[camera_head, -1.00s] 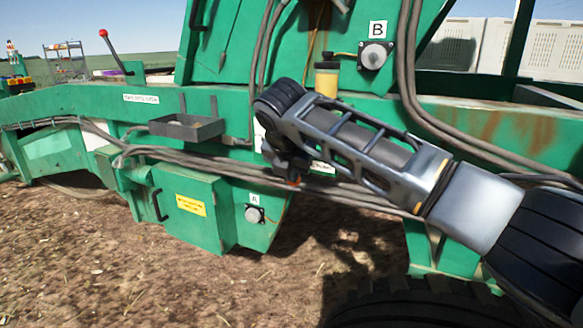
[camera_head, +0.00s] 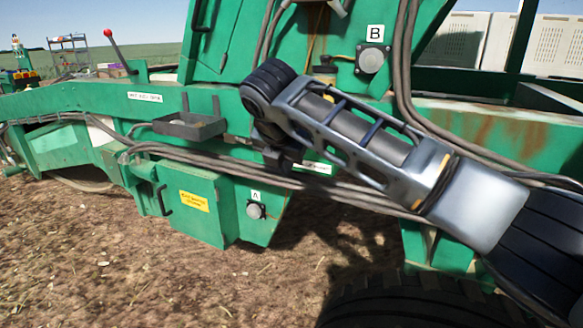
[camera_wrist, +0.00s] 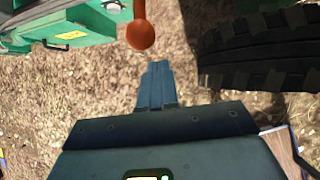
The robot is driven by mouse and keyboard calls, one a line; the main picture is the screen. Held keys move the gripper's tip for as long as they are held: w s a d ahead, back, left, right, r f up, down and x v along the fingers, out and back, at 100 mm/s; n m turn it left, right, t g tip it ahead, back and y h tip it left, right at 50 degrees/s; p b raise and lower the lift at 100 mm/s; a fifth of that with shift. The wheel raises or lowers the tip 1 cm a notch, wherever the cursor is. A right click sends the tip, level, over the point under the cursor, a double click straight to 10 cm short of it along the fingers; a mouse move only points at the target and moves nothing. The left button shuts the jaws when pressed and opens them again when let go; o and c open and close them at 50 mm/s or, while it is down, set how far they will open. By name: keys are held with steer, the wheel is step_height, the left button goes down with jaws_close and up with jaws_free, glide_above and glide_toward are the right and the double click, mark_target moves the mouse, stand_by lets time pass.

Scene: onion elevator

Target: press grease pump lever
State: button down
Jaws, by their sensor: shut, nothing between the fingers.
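An orange lever with a ball end (camera_wrist: 140,34) hangs into the top of the wrist view. It looks like the grease pump lever. My gripper (camera_wrist: 157,66) is shut and empty, with its fingertips just below the ball in that picture. There seems to be a gap between them; contact cannot be judged. In the head view, my arm hides the lever and the fingertips. The dark cap of a small reservoir (camera_head: 325,69) shows just above my arm, with its yellow body mostly covered.
The green machine frame (camera_head: 80,100) carries hoses, a small tray (camera_head: 189,126) and a box with a yellow label (camera_head: 194,201). A red-knobbed lever (camera_head: 117,50) stands at the far left. A large tyre (camera_wrist: 260,50) lies right of the fingers.

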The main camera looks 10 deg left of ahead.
steer(key=v, duration=0.7)
steer(key=shift+s+b, duration=0.35)
steer(key=shift+b, duration=0.1)
stand_by(0.7)
